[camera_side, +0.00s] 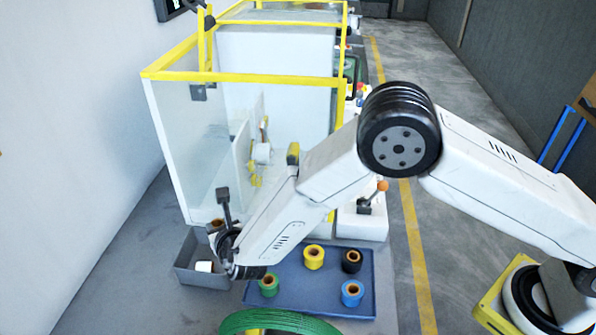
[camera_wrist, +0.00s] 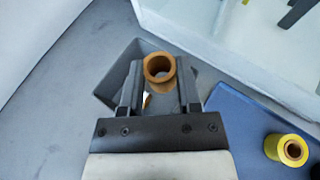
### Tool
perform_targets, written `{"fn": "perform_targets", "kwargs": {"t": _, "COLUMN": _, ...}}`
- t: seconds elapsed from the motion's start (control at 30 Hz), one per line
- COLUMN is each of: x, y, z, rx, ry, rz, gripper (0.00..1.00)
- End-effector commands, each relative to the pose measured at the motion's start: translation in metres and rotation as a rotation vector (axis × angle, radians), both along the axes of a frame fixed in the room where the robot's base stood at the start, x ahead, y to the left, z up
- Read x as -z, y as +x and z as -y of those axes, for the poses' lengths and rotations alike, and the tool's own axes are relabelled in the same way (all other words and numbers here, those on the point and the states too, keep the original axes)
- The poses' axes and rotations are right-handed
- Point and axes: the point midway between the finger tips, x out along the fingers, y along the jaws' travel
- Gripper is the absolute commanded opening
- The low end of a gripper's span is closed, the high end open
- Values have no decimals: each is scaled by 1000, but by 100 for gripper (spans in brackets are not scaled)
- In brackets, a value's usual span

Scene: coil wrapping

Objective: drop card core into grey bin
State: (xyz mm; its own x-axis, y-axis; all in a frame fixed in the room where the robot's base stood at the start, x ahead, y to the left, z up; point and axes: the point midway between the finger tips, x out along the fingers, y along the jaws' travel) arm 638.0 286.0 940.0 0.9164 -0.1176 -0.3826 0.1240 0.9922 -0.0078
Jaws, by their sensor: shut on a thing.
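The card core (camera_wrist: 159,70) is a short brown tube. My gripper (camera_wrist: 159,88) is shut on it, with a finger on each side, in the wrist view. In the side view the core (camera_side: 215,225) shows only partly beside my wrist, above the grey bin. The grey bin (camera_side: 190,272) stands on the floor left of the blue tray. In the wrist view the bin (camera_wrist: 112,86) lies below and behind the fingers. My wrist hides part of the bin in the side view.
A blue tray (camera_side: 318,300) to the right holds several coloured spools, including a yellow one (camera_side: 313,257). A large green coil (camera_side: 280,322) lies at the front. A yellow-framed machine enclosure (camera_side: 180,150) with clear panels stands right behind the bin.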

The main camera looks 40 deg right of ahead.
Motion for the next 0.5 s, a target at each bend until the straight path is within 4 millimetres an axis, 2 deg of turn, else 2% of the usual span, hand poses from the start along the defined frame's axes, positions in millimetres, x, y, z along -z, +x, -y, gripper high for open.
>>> {"fn": "perform_targets", "kwargs": {"t": 0.2, "x": -3, "y": 16, "z": -12, "rx": -9, "ry": 7, "rz": 1, "gripper": 0}}
{"fn": "perform_targets", "kwargs": {"t": 0.5, "x": -3, "y": 19, "z": -15, "rx": -12, "ry": 7, "rz": 0, "gripper": 0}}
